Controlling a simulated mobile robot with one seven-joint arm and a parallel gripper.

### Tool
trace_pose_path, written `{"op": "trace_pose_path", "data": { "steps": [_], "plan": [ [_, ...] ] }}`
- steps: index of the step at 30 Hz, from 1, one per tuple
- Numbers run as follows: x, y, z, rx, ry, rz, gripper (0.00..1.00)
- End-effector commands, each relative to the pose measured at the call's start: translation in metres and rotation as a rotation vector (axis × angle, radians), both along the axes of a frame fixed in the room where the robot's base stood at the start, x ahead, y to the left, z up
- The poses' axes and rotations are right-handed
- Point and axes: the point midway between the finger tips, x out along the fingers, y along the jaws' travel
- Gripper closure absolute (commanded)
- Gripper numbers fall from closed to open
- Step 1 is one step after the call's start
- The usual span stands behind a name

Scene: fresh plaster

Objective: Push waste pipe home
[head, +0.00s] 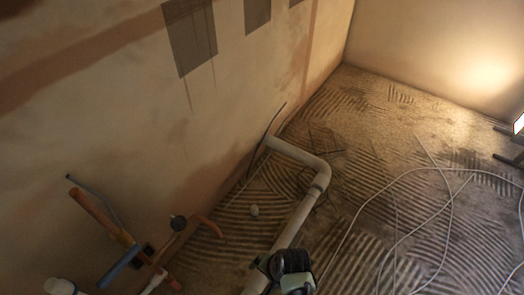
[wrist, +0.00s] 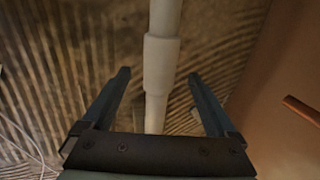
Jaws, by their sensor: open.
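The pale waste pipe (head: 298,219) lies along the ridged floor and bends at an elbow (head: 322,170) towards the left wall. In the wrist view the pipe (wrist: 155,115) runs up the picture into a wider socket collar (wrist: 160,62), with more pipe above it. How deep the pipe sits in the collar cannot be told. My gripper (wrist: 159,74) is open and empty, one finger on each side of the pipe and collar in the picture, with gaps on both sides. In the head view my gripper (head: 290,264) is over the lower pipe and hides part of it.
Pipes and fittings (head: 128,240) stand along the wall at lower left. Thin pale cables (head: 398,236) loop over the floor at right. A lit lamp (head: 519,124) stands at the right edge.

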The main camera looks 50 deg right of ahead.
Motion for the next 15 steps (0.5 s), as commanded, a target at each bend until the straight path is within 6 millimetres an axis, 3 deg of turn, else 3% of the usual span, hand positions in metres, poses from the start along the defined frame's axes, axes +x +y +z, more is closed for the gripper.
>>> {"op": "trace_pose_path", "data": {
  "steps": [1,6,15],
  "plan": [
    [0.003,0.0,-0.014,-0.001,-0.001,0.001,0.07],
    [0.009,0.0,-0.034,-0.002,-0.001,0.0,0.07],
    [0.012,0.001,-0.046,-0.001,-0.001,0.001,0.07]
  ]
}}
